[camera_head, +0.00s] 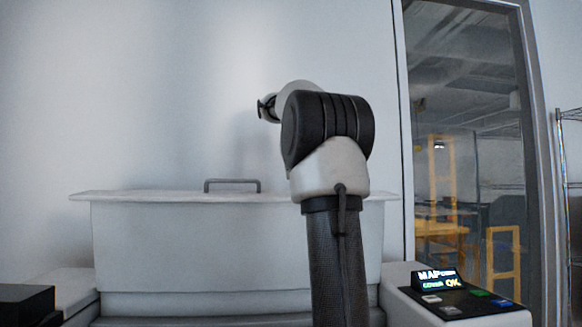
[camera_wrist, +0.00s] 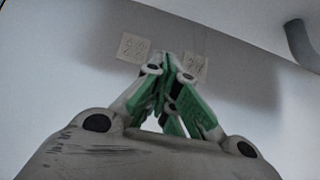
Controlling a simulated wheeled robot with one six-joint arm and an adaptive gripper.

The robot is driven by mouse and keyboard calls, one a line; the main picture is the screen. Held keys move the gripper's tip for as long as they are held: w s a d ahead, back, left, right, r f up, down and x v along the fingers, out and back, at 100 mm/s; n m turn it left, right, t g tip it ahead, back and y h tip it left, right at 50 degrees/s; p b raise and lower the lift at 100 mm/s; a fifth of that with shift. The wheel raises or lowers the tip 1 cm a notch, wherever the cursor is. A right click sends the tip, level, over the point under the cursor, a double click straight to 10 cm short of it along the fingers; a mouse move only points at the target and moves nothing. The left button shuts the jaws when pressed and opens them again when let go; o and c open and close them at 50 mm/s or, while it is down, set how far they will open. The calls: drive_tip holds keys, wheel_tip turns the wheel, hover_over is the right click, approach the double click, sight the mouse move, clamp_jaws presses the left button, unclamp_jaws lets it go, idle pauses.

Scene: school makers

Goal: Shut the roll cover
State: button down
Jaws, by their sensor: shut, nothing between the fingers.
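A large pale grey cover (camera_head: 235,245) with a flat rim spans the lower left and middle of the head view. A grey bar handle (camera_head: 232,181) stands at its top edge. How far the cover is open cannot be told. My gripper (camera_wrist: 167,62) shows in the wrist view, with green finger pads closed together and nothing between them. A dark curved bar (camera_wrist: 302,45), perhaps the handle, shows at the wrist view's upper right, apart from the fingers.
A control panel (camera_head: 455,293) with a lit display and buttons sits at the lower right. A black box (camera_head: 25,303) is at the lower left. A white wall (camera_head: 150,90) rises behind. Two paper notes (camera_wrist: 133,47) (camera_wrist: 193,66) show beyond the fingers.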

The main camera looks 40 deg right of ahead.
drive_tip(key=f, duration=0.4)
drive_tip(key=shift+w+d+f, duration=0.1)
drive_tip(key=shift+w, duration=0.15)
drive_tip(key=shift+s, duration=0.3)
drive_tip(key=shift+s+f, duration=0.1)
